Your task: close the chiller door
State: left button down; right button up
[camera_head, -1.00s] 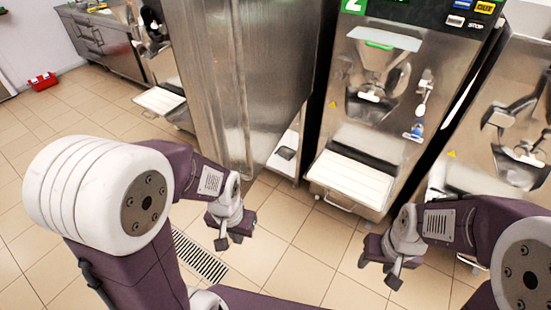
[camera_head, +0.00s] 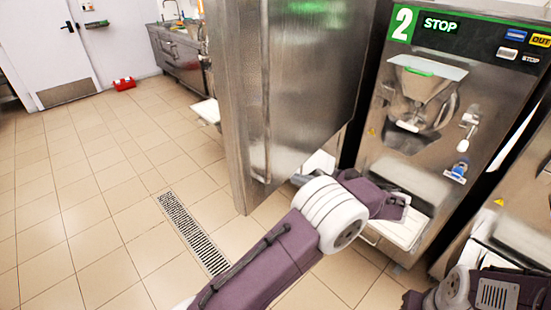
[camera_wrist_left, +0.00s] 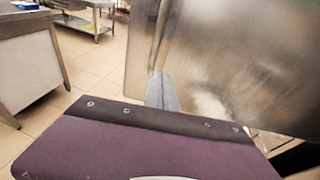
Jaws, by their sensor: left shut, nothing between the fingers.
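The chiller door (camera_head: 312,85) is a tall brushed-steel panel standing open, with a long vertical handle strip (camera_head: 266,110) near its left edge. It also fills the right of the left wrist view (camera_wrist_left: 225,65). My left gripper (camera_head: 297,181) is shut and empty, low in front of the door panel, partly hidden by my own arm. In the left wrist view its grey fingers (camera_wrist_left: 161,92) overlap the door near its edge; I cannot tell whether they touch it. My right gripper (camera_head: 418,300) is at the lower right, partly cut off, away from the door.
Batch freezer number 2 (camera_head: 425,130) stands right of the door, with a white tray (camera_head: 400,232) low at its front. Another machine (camera_head: 515,225) is further right. A floor drain (camera_head: 192,232) lies left of my arm. The tiled floor at left is open.

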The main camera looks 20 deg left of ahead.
pick_arm(q)
jog(key=w+d+r+m+t+y, duration=0.1)
jog(key=d+r+y, duration=0.1)
jog(key=d+r, duration=0.1)
jog(key=p, duration=0.2)
send_near(274, 153)
jog(key=s+a+r, duration=0.3)
jog(key=a+r, duration=0.1)
jog(key=a, duration=0.2)
jog(key=shift+w+a+f, duration=0.2)
jog(key=shift+w+a, duration=0.1)
jog(key=shift+a, duration=0.5)
